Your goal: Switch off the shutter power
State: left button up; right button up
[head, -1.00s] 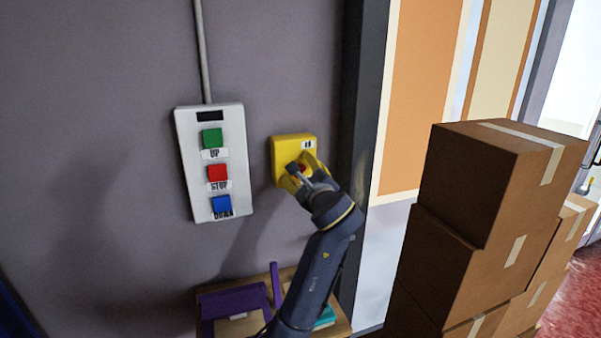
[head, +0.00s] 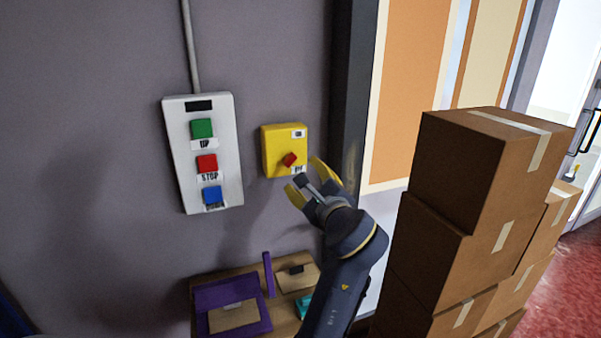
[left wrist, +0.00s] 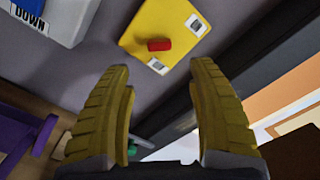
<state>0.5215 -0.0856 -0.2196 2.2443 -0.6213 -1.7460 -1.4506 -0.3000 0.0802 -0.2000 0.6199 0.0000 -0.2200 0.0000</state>
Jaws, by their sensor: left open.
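A yellow switch box (head: 272,145) with a red rotary knob (head: 289,159) is on the grey wall. It has a small label at its top and another low on its right side, both too small to read. The knob sits aslant in the head view. The box (left wrist: 150,22) and red knob (left wrist: 159,44) also show in the left wrist view, ahead of the fingers. My left gripper (head: 308,181) is open and empty, just below and right of the knob, apart from it. Its two yellow fingers (left wrist: 162,110) show widely spread in the left wrist view. My right gripper is not in view.
A white control panel (head: 180,155) with green UP, red STOP and blue DOWN buttons hangs left of the box. Stacked cardboard boxes (head: 440,180) stand right of my arm. A small wooden table (head: 285,312) with a purple holder (head: 265,318) is below.

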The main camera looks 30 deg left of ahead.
pick_arm(q)
jog(key=shift+s+d, duration=0.4)
jog(key=shift+d, duration=0.15)
